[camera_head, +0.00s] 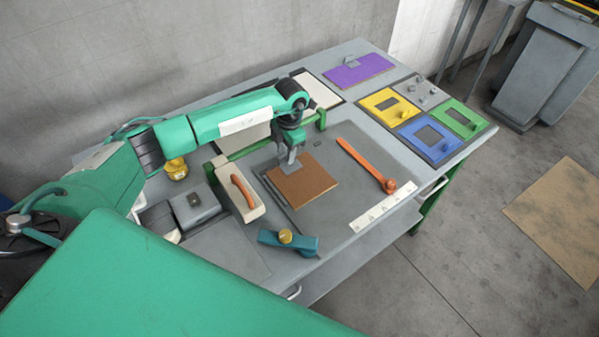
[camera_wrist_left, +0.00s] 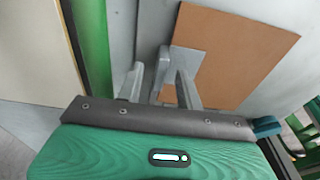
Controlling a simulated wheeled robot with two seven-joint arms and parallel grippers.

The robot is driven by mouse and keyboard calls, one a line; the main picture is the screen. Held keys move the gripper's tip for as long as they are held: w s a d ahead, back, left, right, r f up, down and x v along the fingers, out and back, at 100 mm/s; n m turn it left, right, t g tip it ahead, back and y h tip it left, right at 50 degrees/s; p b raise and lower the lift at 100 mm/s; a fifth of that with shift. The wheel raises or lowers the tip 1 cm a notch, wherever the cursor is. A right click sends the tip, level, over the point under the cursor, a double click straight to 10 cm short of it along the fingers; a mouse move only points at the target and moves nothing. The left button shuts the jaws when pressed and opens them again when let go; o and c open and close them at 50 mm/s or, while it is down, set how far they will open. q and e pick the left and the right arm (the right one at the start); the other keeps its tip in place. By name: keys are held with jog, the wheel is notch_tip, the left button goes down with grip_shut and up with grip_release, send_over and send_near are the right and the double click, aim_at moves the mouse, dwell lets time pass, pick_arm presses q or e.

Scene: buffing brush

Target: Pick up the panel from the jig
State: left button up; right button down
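The panel (camera_head: 308,181) is a flat brown square lying on the grey jig plate (camera_head: 366,150) in the middle of the bench. It also shows in the left wrist view (camera_wrist_left: 245,45), with a light grey square patch at its near corner. My left gripper (camera_head: 290,166) points down at the panel's back-left edge. In the left wrist view its fingers (camera_wrist_left: 152,84) stand apart with nothing seen between them. Whether a fingertip touches the panel cannot be told. My right gripper is not in view.
An orange-handled tool (camera_head: 362,160) lies right of the panel. Purple (camera_head: 357,69), yellow (camera_head: 390,104), blue and green plates lie at the back and right.

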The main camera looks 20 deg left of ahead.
pick_arm(q)
jog(key=shift+f, duration=0.4)
jog(key=shift+c, duration=0.5)
grip_shut()
jog(key=shift+r, duration=0.15)
